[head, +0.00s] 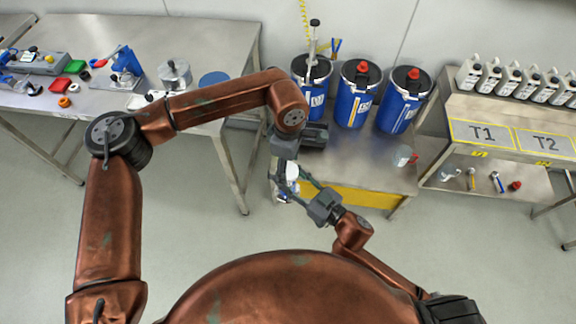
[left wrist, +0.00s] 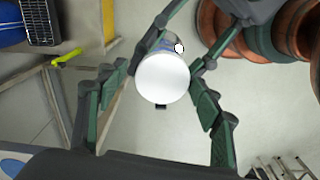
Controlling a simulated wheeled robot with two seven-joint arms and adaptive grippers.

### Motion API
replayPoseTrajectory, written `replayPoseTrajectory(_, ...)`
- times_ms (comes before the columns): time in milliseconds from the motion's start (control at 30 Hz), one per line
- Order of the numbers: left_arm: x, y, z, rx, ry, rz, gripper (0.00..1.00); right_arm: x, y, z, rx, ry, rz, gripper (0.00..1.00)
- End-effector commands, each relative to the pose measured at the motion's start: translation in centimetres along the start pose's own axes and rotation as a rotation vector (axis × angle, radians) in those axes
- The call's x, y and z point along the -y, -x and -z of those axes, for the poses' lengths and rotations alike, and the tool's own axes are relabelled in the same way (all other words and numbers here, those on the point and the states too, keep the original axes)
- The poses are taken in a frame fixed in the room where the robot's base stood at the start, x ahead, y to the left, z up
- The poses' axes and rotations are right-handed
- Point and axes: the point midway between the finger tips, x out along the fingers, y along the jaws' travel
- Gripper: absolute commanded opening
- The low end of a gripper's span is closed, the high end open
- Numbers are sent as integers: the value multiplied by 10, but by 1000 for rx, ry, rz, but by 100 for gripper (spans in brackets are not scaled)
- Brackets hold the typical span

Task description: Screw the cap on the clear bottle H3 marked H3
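A round white cap (left wrist: 163,78) faces the camera in the left wrist view; in the head view it is a small white shape (head: 292,170). Under it, mostly hidden, is a bottle (left wrist: 166,46) with a bluish patch; I cannot read its mark. My right gripper (head: 303,183) reaches in from the lower right, its fingers closed around the bottle below the cap. My left gripper (left wrist: 155,85) points down over the cap, its fingers spread on both sides with gaps. I cannot tell how tightly the cap sits.
Blue drums (head: 353,95) stand on the steel table (head: 345,160) behind the grippers, with a small clear vessel (head: 405,156) at its right. A workbench (head: 210,50) with tools is at left. A rack (head: 480,105) with several white bottles is at right. The floor in front is clear.

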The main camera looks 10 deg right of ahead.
Motion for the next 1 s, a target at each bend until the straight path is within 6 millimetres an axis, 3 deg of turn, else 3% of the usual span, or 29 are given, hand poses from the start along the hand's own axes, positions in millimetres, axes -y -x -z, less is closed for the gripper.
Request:
replayPoseTrajectory(333,1,1,0,0,0,2,67,-1,0,1,-2,1,-1,0)
replayPoseTrajectory(467,0,10,0,0,1,2,67,-1,0,1,-2,1,-1,0)
replayPoseTrajectory(1000,0,107,0,-1,1,1,67,-1,0,1,-1,1,-2,0)
